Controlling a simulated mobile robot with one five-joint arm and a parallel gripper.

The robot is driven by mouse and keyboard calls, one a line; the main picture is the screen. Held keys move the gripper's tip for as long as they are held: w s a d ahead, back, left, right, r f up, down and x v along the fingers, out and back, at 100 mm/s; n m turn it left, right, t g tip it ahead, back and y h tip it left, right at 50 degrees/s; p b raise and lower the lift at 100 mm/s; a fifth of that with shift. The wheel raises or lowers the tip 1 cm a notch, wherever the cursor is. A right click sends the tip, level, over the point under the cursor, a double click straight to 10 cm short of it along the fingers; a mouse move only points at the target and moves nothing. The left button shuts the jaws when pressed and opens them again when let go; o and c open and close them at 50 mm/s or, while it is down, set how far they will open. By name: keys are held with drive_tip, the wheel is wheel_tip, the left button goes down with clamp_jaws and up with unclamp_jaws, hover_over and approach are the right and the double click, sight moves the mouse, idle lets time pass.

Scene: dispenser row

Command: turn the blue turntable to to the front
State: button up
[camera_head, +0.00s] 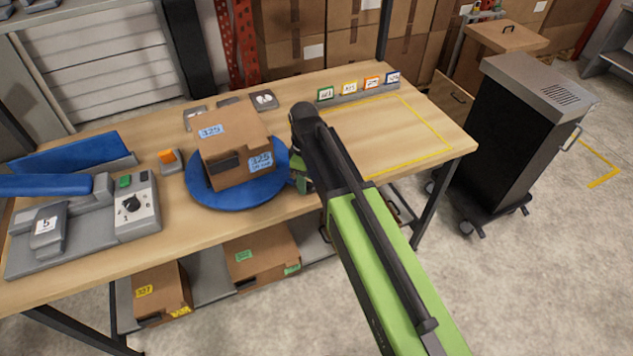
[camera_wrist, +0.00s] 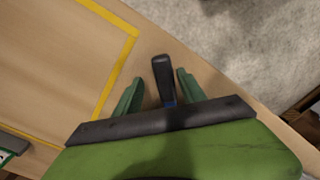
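The blue turntable (camera_head: 217,198) lies on the wooden workbench in the head view. My gripper (camera_head: 300,181) is at the turntable's right edge, mostly hidden behind my green arm. In the wrist view, my gripper's two green fingers (camera_wrist: 160,95) stand apart. A dark upright handle (camera_wrist: 162,75) with a bit of blue at its base is between them, with a gap to the left finger. I cannot tell if the right finger touches it, or whether the handle belongs to the turntable.
An orange switch (camera_head: 168,157) and a grey control box with a dial (camera_head: 134,205) are left of the turntable. Small coloured cards (camera_head: 349,87) stand along the back. A yellow-outlined area (camera_head: 400,130) at the right is clear. Boxes (camera_head: 262,253) sit on the lower shelf.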

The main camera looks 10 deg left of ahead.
drive_tip(key=shift+s, duration=0.1)
drive_tip(key=shift+r, duration=0.1)
wheel_tip(320, 180, up, 17)
drive_tip(key=p, duration=1.7)
drive_tip(key=shift+r, duration=0.15)
